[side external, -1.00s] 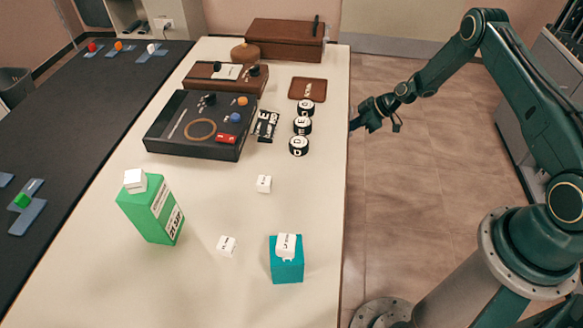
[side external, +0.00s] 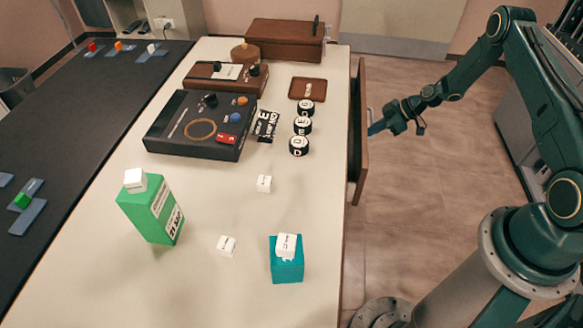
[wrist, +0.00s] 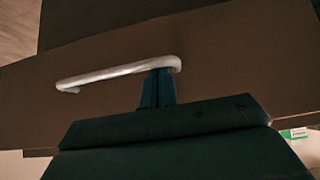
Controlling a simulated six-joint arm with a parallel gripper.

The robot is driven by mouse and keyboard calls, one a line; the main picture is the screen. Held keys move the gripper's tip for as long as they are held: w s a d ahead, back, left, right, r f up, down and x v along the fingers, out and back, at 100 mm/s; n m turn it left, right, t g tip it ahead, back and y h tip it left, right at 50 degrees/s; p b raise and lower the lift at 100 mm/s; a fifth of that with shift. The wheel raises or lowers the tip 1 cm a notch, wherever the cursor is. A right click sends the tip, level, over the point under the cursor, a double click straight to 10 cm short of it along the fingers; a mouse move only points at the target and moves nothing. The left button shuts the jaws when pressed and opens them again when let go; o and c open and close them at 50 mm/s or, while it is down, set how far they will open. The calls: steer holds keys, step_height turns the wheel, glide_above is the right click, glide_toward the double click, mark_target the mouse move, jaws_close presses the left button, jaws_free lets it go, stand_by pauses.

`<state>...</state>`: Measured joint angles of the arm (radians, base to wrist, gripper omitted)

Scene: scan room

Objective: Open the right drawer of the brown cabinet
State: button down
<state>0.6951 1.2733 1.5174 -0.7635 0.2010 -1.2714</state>
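A brown drawer (side external: 359,165) sticks out from under the right edge of the pale tabletop (side external: 315,190). It is partly open, with a narrow gap between its front and the edge. Its brown front (wrist: 220,60) fills much of the wrist view, with a silver bar handle (wrist: 110,73) across it. My gripper (side external: 376,127) is at the outer face of the drawer front. In the wrist view its fingers (wrist: 158,88) are closed together at the right end of the handle.
On the tabletop are black-and-white round pieces (side external: 303,124), a black device (side external: 201,125), a brown box (side external: 286,40), a green carton (side external: 155,208) and a teal block (side external: 286,268). The floor (side external: 430,170) right of the drawer is clear.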

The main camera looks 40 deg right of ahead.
steer(key=s+d, duration=1.3)
steer(key=shift+s+d, duration=0.2)
step_height(320, 180, up, 20)
steer(key=c, duration=2)
jaws_free()
steer(key=o, duration=0.5)
steer(key=shift+f, duration=0.15)
steer(key=d+f+m+g+h, duration=0.1)
steer(key=d+f+m, duration=0.1)
steer(key=m, duration=0.4)
steer(key=w+d+f+m+g+h, duration=0.1)
steer(key=d+f+m+g+h, duration=0.1)
steer(key=m, duration=0.4)
steer(key=w+d+f+m+g+h, duration=0.1)
steer(key=d+f+m, duration=0.1)
steer(key=m, duration=0.4)
steer(key=shift+w+d, duration=0.25)
steer(key=shift+d, duration=0.2)
